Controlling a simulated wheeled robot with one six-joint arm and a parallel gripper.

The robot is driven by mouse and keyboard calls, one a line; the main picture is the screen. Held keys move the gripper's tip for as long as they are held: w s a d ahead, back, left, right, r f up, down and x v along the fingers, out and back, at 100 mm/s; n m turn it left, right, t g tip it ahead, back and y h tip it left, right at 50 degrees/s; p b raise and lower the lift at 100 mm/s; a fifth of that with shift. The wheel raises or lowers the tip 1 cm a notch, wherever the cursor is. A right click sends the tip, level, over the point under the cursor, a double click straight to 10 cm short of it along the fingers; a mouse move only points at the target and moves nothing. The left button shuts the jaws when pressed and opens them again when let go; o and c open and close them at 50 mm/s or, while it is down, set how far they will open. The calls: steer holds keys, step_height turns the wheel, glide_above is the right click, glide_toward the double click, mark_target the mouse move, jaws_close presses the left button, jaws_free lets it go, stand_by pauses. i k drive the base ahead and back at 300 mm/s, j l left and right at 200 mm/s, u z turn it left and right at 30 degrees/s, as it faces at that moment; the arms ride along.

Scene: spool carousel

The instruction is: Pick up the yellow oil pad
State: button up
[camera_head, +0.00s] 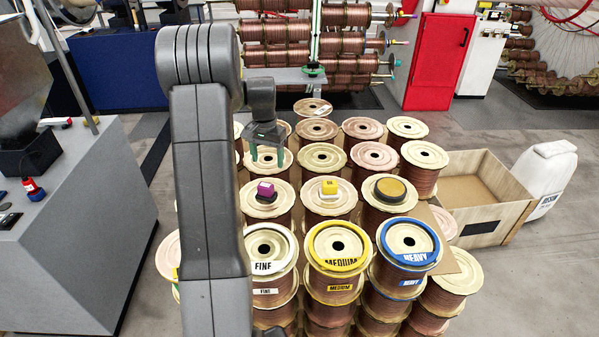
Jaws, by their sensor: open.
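The yellow oil pad (330,187) appears as a small yellow block with a pale lower part and a dark mark. It sits on top of a copper-wire spool (314,203) in the middle of the stacked spools. My gripper (267,158) hangs with its two green fingers pointing down, farther back and to the left of the pad. The fingers are apart with nothing between them. The gripper and the pad are not touching.
A magenta block (265,187) sits left of the pad, and a round dark item with an amber top (390,189) sits right. Front spools carry FINE, yellow MEDIUM (337,226) and blue HEAVY (410,222) rings. A wooden crate (503,222) and white canister (547,175) stand right.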

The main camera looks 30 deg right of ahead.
mark_target(329, 190)
steer(key=z, duration=1.4)
steer(key=l+u, duration=0.35)
steer(key=u, duration=0.15)
steer(key=l+u, duration=0.7)
steer(key=u, duration=0.25)
